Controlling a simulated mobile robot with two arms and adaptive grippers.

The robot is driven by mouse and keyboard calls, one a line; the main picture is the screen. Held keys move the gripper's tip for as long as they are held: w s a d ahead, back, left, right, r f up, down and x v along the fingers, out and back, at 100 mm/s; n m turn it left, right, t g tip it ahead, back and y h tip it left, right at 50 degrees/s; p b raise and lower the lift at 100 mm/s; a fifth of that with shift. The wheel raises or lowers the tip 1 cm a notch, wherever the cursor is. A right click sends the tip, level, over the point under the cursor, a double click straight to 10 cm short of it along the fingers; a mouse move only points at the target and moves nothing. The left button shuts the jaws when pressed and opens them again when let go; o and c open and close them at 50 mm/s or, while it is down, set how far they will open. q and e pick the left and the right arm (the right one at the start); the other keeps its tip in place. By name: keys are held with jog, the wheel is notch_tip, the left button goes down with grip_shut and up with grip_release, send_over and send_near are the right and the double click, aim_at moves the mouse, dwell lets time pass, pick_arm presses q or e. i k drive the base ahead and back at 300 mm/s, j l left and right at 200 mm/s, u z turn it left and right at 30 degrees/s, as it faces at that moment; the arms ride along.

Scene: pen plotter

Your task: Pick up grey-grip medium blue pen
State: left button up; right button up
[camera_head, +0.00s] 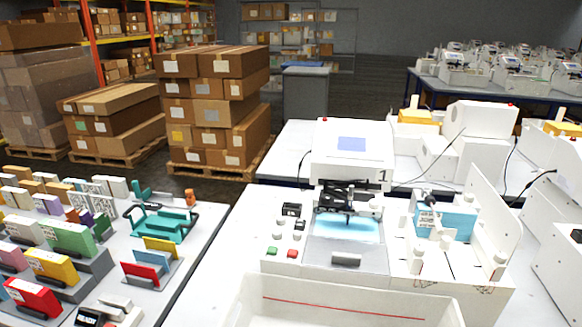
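No pen can be made out clearly as the grey-grip medium blue one. The white plotter (345,150), marked 1, stands on the middle table. Its dark pen carriage (348,200) sits above a lit pale blue bed (348,228). A light blue block (446,222) stands to the right of the bed, with small dark and white parts at its left top that are too small to tell. Neither of my grippers shows in this view.
A white open bin (345,302) with a red line stands at the front. A left table (205,235) holds coloured boxes and a teal fixture (162,222). Stacked cartons (212,105) stand behind.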

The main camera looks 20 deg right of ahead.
aim_at(351, 190)
jog(key=i+l+z, duration=0.2)
jog(key=i+z, duration=0.15)
jog(key=z, duration=0.15)
jog(key=i+l+z, duration=0.1)
jog(key=i+z, duration=0.25)
jog(key=z, duration=0.15)
jog(key=k+u, duration=0.1)
jog(key=k, duration=0.05)
